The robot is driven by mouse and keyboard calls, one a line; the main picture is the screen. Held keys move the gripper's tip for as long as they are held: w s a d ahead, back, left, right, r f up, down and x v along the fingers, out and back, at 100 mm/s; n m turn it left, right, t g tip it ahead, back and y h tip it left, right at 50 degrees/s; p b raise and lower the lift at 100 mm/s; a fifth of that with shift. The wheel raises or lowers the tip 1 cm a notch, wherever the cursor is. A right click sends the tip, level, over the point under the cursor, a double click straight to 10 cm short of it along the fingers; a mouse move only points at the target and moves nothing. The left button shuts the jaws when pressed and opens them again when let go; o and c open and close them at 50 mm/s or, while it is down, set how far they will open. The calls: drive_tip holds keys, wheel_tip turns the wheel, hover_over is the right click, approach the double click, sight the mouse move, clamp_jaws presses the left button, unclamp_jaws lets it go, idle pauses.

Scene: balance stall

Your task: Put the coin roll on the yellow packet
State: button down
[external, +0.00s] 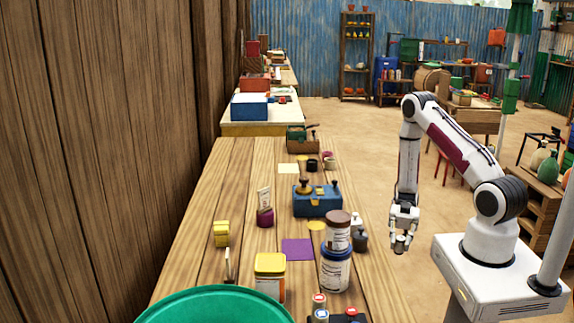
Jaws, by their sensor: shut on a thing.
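My gripper (401,236) hangs pointing down off the right side of the long wooden table. It is shut on a small pale grey-brown cylinder, which looks like the coin roll (399,243); its details are too small to read. The yellow packet (222,233) is a small yellow block standing on the left part of the table. It is well to the left of my gripper, with jars and other items between them.
Two stacked jars (335,269) stand near the table's right edge, close to my gripper. A green basin (215,305) fills the near end.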

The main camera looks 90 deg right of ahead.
sight(401, 238)
drive_tip(key=shift+r, duration=0.15)
wheel_tip(401, 238, up, 18)
drive_tip(key=w+d+m+t+h, duration=0.4)
drive_tip(key=w+m+h, duration=0.15)
drive_tip(key=w, duration=1.25)
drive_tip(key=w+d+m+t+h, duration=0.35)
drive_tip(key=w+d+h, duration=0.2)
drive_tip(key=w, duration=1.35)
drive_tip(key=w+d+m+t+h, duration=0.35)
drive_tip(key=w+m+h, duration=0.3)
drive_tip(key=w, duration=1.15)
drive_tip(key=shift+n, duration=0.45)
drive_tip(key=shift+d+f, duration=0.2)
drive_tip(key=shift+f, duration=2.1)
drive_tip(key=shift+f, duration=3.1)
